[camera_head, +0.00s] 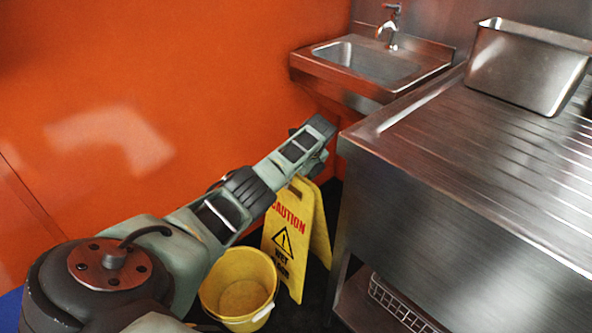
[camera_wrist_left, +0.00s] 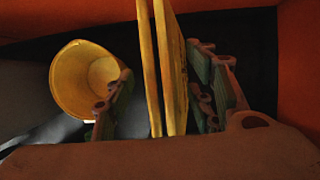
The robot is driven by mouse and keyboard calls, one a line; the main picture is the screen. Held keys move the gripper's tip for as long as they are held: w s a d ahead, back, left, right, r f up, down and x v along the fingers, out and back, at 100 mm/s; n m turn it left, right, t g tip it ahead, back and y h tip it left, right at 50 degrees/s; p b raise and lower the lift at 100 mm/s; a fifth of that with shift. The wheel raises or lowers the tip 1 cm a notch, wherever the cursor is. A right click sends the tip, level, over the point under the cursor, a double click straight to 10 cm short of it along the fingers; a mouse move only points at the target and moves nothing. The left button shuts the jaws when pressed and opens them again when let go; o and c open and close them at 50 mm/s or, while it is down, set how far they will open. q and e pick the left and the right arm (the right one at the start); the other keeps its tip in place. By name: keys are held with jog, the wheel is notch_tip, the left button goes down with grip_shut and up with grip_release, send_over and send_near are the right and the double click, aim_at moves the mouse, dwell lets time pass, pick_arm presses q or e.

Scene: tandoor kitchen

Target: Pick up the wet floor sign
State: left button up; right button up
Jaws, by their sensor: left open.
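The yellow wet floor sign (camera_head: 287,243) stands on the dark floor between the orange wall and the steel counter. It is an A-frame with red "CAUTION" lettering and a black triangle. My left gripper (camera_head: 314,164) is at the top of the sign, and my arm hides part of the sign's upper left. In the left wrist view the sign (camera_wrist_left: 171,75) shows as two thin yellow panels between the spread fingers of the left gripper (camera_wrist_left: 160,62). The fingers are open, with gaps visible on both sides. My right gripper is not in view.
A yellow bucket (camera_head: 240,285) stands just left of the sign; it also shows in the left wrist view (camera_wrist_left: 80,80). The steel counter (camera_head: 460,140) is close on the right, with a steel container (camera_head: 525,68) on it. A sink (camera_head: 370,62) is behind.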

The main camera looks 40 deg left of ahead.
pick_arm(q)
jog(key=shift+f, duration=0.25)
dwell(0.5)
jog(key=shift+c, duration=0.4)
grip_shut()
dwell(0.5)
